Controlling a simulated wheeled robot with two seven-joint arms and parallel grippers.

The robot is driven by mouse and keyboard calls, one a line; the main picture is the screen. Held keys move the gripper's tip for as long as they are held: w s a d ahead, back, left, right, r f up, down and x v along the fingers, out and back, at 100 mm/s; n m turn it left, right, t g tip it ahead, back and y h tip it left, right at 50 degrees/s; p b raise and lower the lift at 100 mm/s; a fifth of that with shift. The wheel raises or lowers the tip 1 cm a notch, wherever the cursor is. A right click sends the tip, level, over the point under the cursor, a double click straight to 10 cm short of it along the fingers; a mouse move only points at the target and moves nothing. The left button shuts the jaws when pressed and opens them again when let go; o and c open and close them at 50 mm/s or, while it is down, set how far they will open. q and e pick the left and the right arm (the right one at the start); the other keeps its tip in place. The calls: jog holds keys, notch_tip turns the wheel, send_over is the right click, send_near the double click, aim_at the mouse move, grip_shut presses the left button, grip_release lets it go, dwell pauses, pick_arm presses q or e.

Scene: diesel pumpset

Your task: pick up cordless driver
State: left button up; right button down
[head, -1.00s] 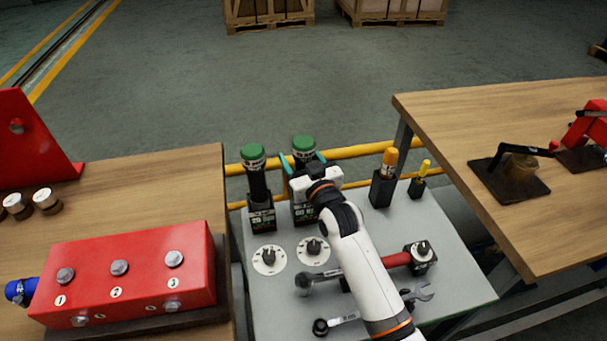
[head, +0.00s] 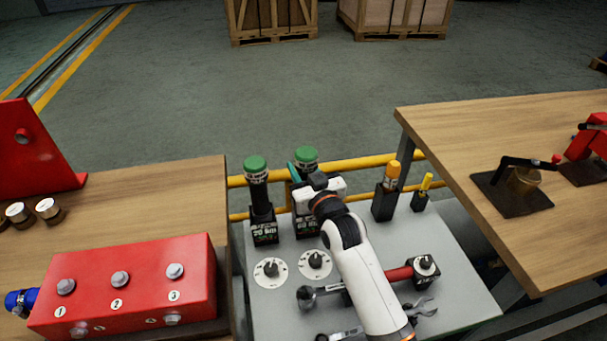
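Two dark upright tools with green caps stand in black holders at the back of the grey tool table; I take them to be the cordless drivers. The left driver (head: 256,183) is in a holder marked 20 Nm, clear of my arm. The right driver (head: 306,157) is in a holder (head: 303,226) marked 60 Nm. My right gripper (head: 305,174) is at this right driver, below its cap. One teal finger shows along the driver's left side; the other finger is hidden, so I cannot tell whether it grips. My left gripper is out of view.
The grey table (head: 455,265) also holds two dials, a red-handled tool (head: 398,274), wrenches and yellow-handled tools (head: 391,181). A yellow rail (head: 350,166) runs behind. A red block (head: 130,290) stands left on a wooden bench; another bench (head: 480,125) is right.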

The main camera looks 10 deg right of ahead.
notch_tip(320, 180, up, 18)
jog(key=shift+f, duration=0.2)
dwell(0.4)
jog(key=c, duration=1.7)
grip_release()
grip_shut()
